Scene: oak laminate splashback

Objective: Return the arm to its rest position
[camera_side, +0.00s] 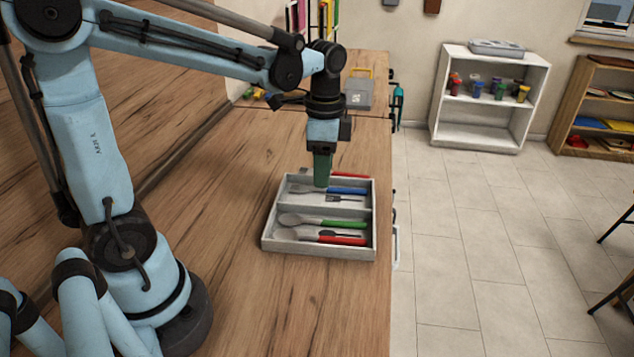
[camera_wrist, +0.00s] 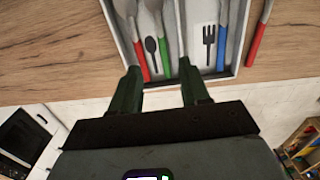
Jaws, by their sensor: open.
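My gripper (camera_side: 321,183) is open, its green fingers pointing down over the back compartment of the grey cutlery tray (camera_side: 272,240). In the wrist view its two fingers (camera_wrist: 160,85) stand apart with nothing held between them. The back compartment has a fork icon and a blue-handled fork (camera_side: 347,190). The front compartment has a green-handled spoon (camera_side: 330,223) and a red-handled spoon (camera_side: 342,240) by a spoon icon. Another red-handled utensil (camera_side: 351,175) lies on the wooden counter just behind the tray; it also shows in the wrist view (camera_wrist: 256,43).
The wooden counter (camera_side: 270,310) is clear in front of the tray. A grey box with a yellow handle (camera_side: 358,92) stands farther back. The oak splashback (camera_side: 160,70) runs along the left. A white shelf (camera_side: 488,100) stands across the tiled floor.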

